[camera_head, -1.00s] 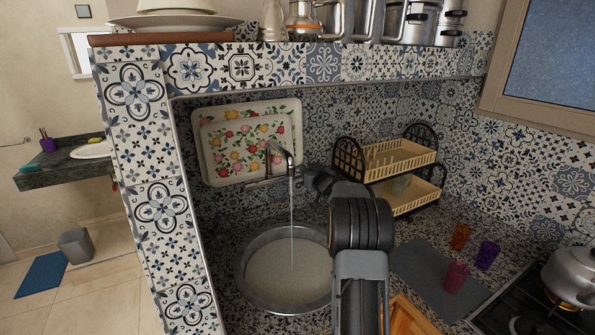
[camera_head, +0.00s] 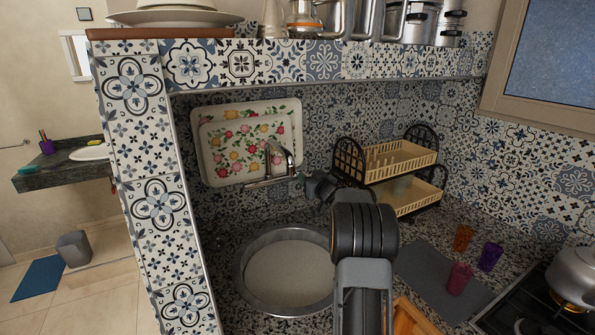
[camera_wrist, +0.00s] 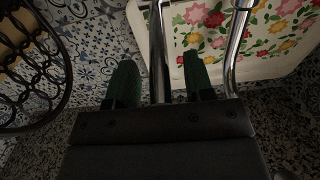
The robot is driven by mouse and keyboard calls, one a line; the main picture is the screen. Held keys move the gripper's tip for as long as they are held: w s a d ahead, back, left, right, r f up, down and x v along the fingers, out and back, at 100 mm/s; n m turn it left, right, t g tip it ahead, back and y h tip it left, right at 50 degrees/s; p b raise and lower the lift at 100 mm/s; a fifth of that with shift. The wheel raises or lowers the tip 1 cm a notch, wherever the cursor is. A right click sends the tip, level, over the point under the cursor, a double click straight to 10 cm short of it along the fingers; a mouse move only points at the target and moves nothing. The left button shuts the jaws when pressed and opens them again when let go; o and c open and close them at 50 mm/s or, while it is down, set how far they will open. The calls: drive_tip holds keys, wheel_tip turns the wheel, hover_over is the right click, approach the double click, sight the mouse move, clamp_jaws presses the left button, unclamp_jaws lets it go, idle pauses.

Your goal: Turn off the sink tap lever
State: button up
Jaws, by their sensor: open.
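The chrome tap (camera_head: 272,166) stands on the wall side behind the round metal sink (camera_head: 246,272), in front of the flowered tray. No water shows falling from its spout. In the wrist view a straight chrome bar (camera_wrist: 157,35) of the tap runs between the two dark green fingers, with gaps on both sides; the curved chrome pipe (camera_wrist: 234,45) is right of them. I cannot tell which part is the lever. My gripper (camera_wrist: 159,58) is open. In the head view it is just right of the tap, its fingertips hard to make out behind my arm.
Flowered trays (camera_head: 213,160) lean on the tiled wall behind the tap. A two-tier dish rack (camera_head: 400,160) stands close on the right. Several coloured cups, including a pink one (camera_head: 459,278), and a kettle (camera_head: 574,275) are further right. A tiled partition (camera_head: 160,200) bounds the left.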

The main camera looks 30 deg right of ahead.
drive_tip(key=s+b, duration=0.1)
drive_tip(key=s, duration=0.6)
drive_tip(key=shift+s+a, duration=0.25)
drive_tip(key=shift+s, duration=0.1)
